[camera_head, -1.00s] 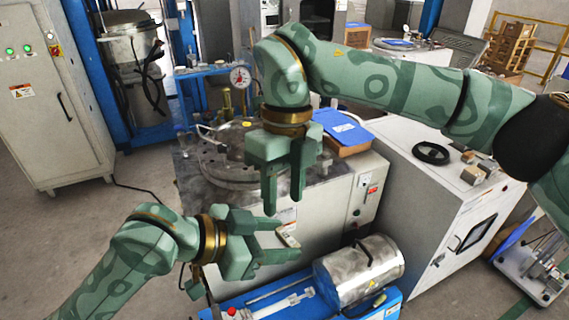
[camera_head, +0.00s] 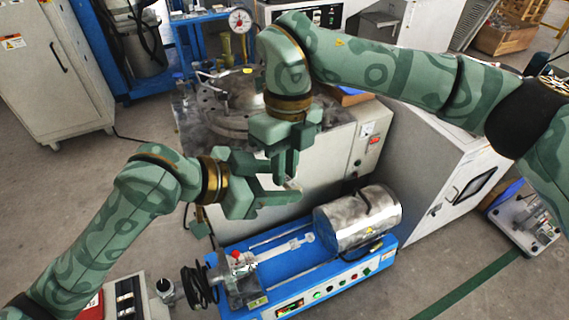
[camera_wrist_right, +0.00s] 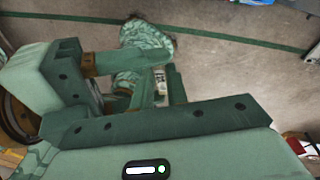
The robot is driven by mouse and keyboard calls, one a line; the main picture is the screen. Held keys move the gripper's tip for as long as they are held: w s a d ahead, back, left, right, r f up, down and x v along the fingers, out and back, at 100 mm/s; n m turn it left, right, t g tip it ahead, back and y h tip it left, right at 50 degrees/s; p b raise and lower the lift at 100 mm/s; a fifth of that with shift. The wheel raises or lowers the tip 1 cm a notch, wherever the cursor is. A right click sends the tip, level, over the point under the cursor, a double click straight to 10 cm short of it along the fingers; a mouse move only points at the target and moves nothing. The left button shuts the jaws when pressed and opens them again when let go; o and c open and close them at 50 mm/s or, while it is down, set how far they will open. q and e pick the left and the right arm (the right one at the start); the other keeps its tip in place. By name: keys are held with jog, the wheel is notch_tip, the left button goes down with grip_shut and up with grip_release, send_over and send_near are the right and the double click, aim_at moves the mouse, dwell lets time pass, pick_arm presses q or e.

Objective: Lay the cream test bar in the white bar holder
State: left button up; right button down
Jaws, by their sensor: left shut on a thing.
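My left gripper (camera_head: 280,182) is closed on the cream test bar (camera_head: 292,185), of which only a small pale end shows past the fingers. My right gripper (camera_head: 284,180) points down from above, its fingertips at the bar end. In the right wrist view a pale piece (camera_wrist_right: 160,76), likely the bar, shows in the gap between the right fingers. The right fingers look parted; I cannot tell whether they touch the bar. A long white fitting (camera_head: 285,248) lies on the blue machine below; I cannot tell whether it is the white bar holder.
The blue machine (camera_head: 318,283) carries a shiny metal drum (camera_head: 357,218) and a clamp with a red knob (camera_head: 237,254). Behind my grippers stands a grey cabinet (camera_head: 340,150) with a round metal plate on top. A control box (camera_head: 125,297) is at lower left. Floor is clear at the right front.

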pick_arm(q)
jog(key=o, duration=1)
jog(key=shift+o, duration=0.2)
